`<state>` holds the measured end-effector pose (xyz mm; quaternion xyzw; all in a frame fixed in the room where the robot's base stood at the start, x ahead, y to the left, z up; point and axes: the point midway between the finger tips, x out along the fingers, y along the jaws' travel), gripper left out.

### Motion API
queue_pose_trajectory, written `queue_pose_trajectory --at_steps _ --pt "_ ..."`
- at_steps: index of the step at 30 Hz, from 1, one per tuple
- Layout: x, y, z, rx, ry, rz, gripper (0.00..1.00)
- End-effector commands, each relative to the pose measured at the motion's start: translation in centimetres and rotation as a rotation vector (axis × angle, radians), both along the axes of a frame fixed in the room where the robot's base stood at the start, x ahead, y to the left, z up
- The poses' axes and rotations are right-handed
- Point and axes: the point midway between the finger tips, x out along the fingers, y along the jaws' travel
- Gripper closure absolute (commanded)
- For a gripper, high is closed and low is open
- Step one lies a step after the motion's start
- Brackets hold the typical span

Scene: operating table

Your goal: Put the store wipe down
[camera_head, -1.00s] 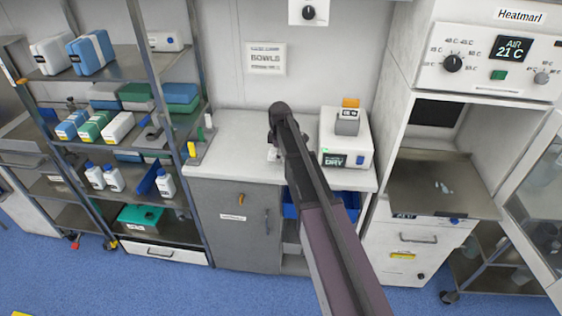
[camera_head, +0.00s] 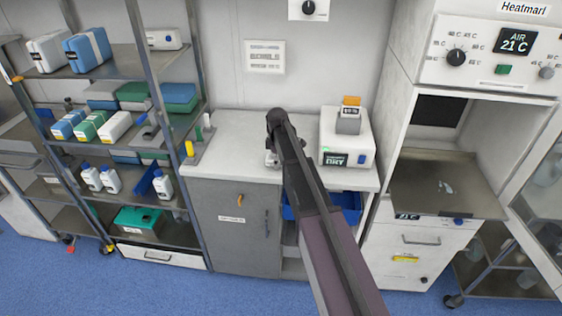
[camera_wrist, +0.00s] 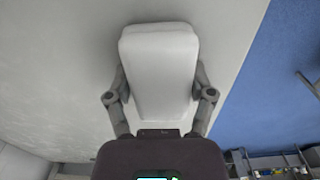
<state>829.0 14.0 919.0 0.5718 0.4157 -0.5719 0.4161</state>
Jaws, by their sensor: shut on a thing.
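The store wipe, a white block with rounded edges (camera_wrist: 158,50), fills the middle of the wrist view. My gripper (camera_wrist: 160,88) is shut on it, with one grey finger against each long side. Below the wipe is the pale worktop, which also shows in the head view (camera_head: 235,135). In the head view my arm hides most of the gripper (camera_head: 271,159) and the wipe, over the worktop left of the white device. I cannot tell whether the wipe touches the worktop.
A white device with a small display (camera_head: 347,142) stands on the worktop to the right of my arm. A shelf rack with boxes and bottles (camera_head: 150,190) stands at the left. An open heated cabinet (camera_head: 440,185) is at the right.

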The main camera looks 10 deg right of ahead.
Motion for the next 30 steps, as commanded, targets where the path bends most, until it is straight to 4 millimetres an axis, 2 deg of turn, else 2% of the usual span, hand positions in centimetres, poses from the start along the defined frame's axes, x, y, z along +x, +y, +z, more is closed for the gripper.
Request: queue_pose_trajectory --at_steps 2,3,5,20,30 --pt "0.0 0.0 -0.3 0.0 0.0 0.0 0.75" --pt "0.0 0.0 -0.2 0.0 0.0 0.0 0.18" --pt "0.0 0.0 -0.2 0.0 0.0 0.0 0.01" --pt "0.0 0.0 -0.1 0.0 0.0 0.0 0.0" --pt "0.0 0.0 1.4 0.0 0.0 0.0 0.0"
